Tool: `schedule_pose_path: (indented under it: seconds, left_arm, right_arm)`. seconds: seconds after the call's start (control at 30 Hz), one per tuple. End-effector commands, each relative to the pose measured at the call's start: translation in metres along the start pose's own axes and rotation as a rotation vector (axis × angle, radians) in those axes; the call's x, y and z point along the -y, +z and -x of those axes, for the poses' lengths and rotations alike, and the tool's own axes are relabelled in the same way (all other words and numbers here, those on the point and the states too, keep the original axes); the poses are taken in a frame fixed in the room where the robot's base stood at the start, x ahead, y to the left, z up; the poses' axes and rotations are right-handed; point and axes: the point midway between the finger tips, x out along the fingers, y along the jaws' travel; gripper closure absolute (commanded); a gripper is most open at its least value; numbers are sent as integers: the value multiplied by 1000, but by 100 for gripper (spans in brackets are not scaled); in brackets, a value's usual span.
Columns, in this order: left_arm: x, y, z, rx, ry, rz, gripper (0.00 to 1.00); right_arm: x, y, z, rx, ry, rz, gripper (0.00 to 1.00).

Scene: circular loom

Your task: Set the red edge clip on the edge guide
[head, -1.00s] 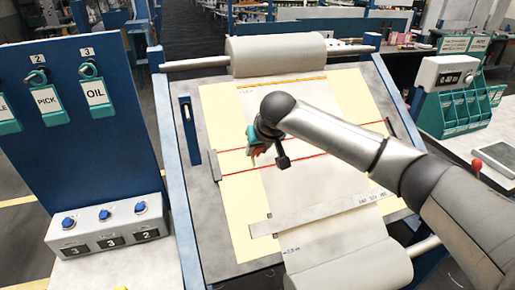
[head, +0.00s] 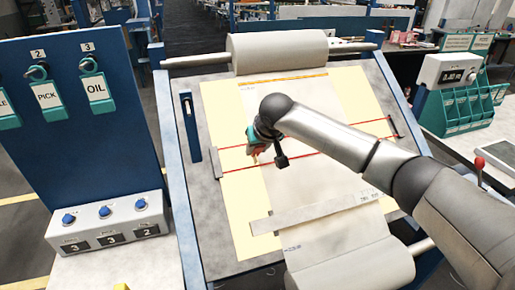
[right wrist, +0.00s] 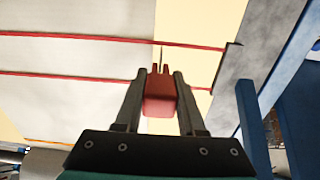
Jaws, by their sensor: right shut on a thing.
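The red edge clip (right wrist: 160,97) is held between the two fingers of my right gripper (right wrist: 161,85) in the right wrist view. Its prongs point away from the gripper toward the sloped board. In the head view my right gripper (head: 257,150) is over the left part of the board, with the clip mostly hidden by the arm. A grey bar (head: 215,163) at the board's left, where two red lines end, may be the edge guide; it also shows in the right wrist view (right wrist: 230,65). I cannot tell whether the clip touches anything. My left gripper is out of view.
A pale sheet (head: 300,195) runs down the board between two rolls, with a grey ruler bar (head: 315,210) across it. Blue frame rails (head: 170,150) flank the board. A button box (head: 108,223) stands at left and green bins (head: 465,108) at right.

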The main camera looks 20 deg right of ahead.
Motion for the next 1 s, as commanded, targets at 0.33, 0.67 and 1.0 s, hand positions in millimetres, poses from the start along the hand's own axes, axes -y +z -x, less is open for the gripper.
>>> schedule_pose_path:
  seconds: [0.33,0.67,1.0]
  left_arm:
    - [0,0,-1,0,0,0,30]
    - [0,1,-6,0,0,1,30]
    - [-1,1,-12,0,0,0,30]
  right_arm:
    - [0,0,-1,0,0,0,100]
    - [0,0,-11,0,0,0,100]
    - [0,0,-21,0,0,0,60]
